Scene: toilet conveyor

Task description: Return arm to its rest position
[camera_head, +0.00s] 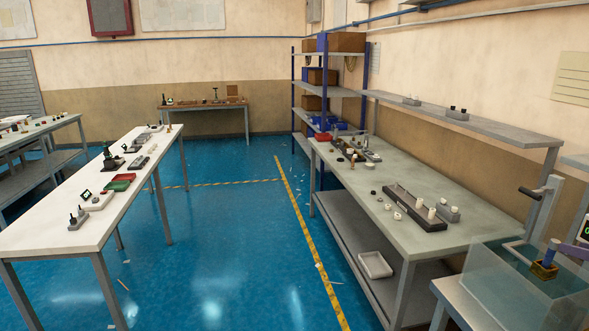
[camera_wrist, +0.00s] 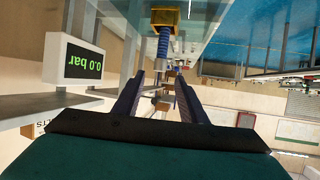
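My gripper (camera_wrist: 160,88) shows in the wrist view with its two dark fingers spread apart. Nothing is visibly held between them. A blue ribbed piece with a yellow block (camera_wrist: 165,16) appears beyond the fingertips, apart from them as far as I can tell. The wrist view looks upside down, with a display reading 0.0 bar (camera_wrist: 84,62) to the left.
A clear water tank (camera_head: 525,290) with the yellow block (camera_head: 545,270) stands at the lower right. A grey workbench (camera_head: 400,175) carries trays and white parts, with a shelf above. A white table (camera_head: 60,230) stands left. The blue floor (camera_head: 220,240) between is mostly clear.

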